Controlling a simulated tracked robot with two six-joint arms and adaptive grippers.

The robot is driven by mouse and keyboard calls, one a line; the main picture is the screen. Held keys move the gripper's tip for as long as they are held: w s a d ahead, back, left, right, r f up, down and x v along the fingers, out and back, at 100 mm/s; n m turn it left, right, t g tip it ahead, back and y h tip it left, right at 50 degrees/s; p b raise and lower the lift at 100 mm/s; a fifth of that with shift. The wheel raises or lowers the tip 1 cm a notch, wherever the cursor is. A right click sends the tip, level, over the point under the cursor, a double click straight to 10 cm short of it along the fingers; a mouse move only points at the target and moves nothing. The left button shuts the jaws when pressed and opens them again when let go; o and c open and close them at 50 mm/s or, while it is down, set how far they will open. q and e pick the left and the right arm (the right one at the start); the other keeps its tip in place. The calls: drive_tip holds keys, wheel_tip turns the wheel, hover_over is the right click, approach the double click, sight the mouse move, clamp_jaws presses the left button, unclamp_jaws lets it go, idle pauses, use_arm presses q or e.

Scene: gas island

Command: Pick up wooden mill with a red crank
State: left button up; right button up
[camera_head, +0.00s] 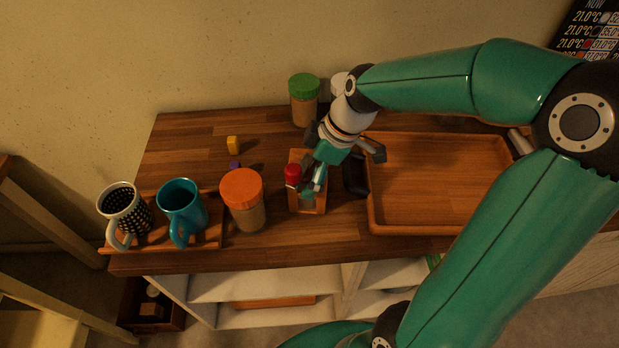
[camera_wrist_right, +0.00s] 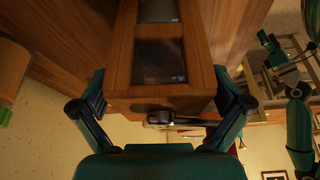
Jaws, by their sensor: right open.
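The wooden mill (camera_head: 307,202) stands on the dark wooden counter, left of the tray, with a red knob (camera_head: 292,171) at its top. My right gripper (camera_head: 335,163) reaches down over its upper right side and partly hides it. In the right wrist view, the mill's wooden body (camera_wrist_right: 120,60) with dark panes lies between the spread fingers of the right gripper (camera_wrist_right: 162,92). The fingers are open, one on each side; whether they touch the wood I cannot tell. A metal crank part (camera_wrist_right: 160,117) shows near the palm. My left gripper does not show in the head view.
A jar with an orange lid (camera_head: 241,187) stands close left of the mill. A green-lidded jar (camera_head: 304,88) stands behind. A large wooden tray (camera_head: 440,230) is at right. A teal mug (camera_head: 181,205) and a patterned mug (camera_head: 124,208) stand at left, near small blocks (camera_head: 233,145).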

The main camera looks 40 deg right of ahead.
drive_tip(key=shift+w+a+f, duration=0.15)
drive_tip(key=shift+f, duration=0.35)
drive_tip(key=c, duration=1.4)
drive_tip(key=shift+r, duration=0.1)
drive_tip(key=shift+c, duration=0.3)
